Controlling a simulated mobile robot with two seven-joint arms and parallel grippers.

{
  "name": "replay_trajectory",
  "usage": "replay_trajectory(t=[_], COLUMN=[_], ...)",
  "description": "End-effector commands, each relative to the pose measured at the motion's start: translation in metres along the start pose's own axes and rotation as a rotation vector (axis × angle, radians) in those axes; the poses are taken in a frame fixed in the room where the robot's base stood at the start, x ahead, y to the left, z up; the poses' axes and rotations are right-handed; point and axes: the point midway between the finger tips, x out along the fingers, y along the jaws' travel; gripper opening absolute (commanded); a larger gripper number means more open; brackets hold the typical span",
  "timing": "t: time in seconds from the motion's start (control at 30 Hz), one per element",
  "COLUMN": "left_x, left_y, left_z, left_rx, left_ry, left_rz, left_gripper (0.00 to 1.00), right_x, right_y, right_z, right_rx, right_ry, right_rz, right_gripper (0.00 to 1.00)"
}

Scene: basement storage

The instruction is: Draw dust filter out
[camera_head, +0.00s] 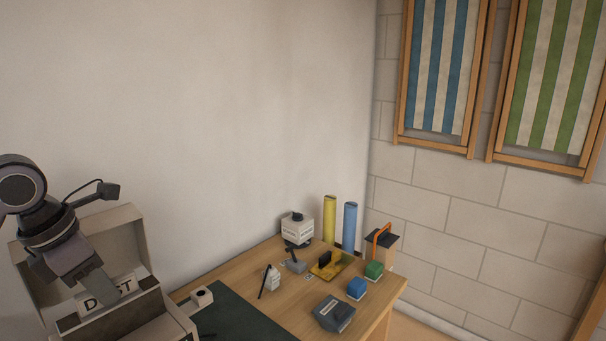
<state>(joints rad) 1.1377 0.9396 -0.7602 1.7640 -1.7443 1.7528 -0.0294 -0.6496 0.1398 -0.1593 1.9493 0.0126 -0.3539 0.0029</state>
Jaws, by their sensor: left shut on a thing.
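A beige-grey box-like unit (130,232) with a raised back panel stands at the lower left. In it is the dust filter (94,305), with a white label in dark letters that reads as "DUST", partly covered by my gripper. My left gripper (124,288) comes down from the upper left and is shut on the dust filter at the label. The exact grip point is hidden by the fingers. I cannot tell how far the filter sits inside the unit. My right gripper is not in view.
A wooden table (285,311) with a dark green mat (235,318) is to the right. It holds a blue block (357,289), a green block (374,271), a dark grey box (334,313) and upright yellow (329,219) and blue (349,225) rolls. A plain wall is behind.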

Motion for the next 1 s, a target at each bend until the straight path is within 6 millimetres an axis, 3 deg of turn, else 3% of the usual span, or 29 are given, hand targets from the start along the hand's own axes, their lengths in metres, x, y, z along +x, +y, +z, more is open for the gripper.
replay_trajectory(t=[0.63,1.0], left_x=[-0.033,-0.049], left_y=[0.000,0.000], left_z=[0.010,0.016], left_rx=[0.000,-0.001], left_ry=[0.000,-0.002], left_rz=[0.000,0.001], left_gripper=[0.00,0.00], right_x=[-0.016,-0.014], right_y=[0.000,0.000], right_z=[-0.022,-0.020], right_rx=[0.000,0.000], right_ry=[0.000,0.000], right_rz=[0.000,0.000], right_gripper=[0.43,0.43])
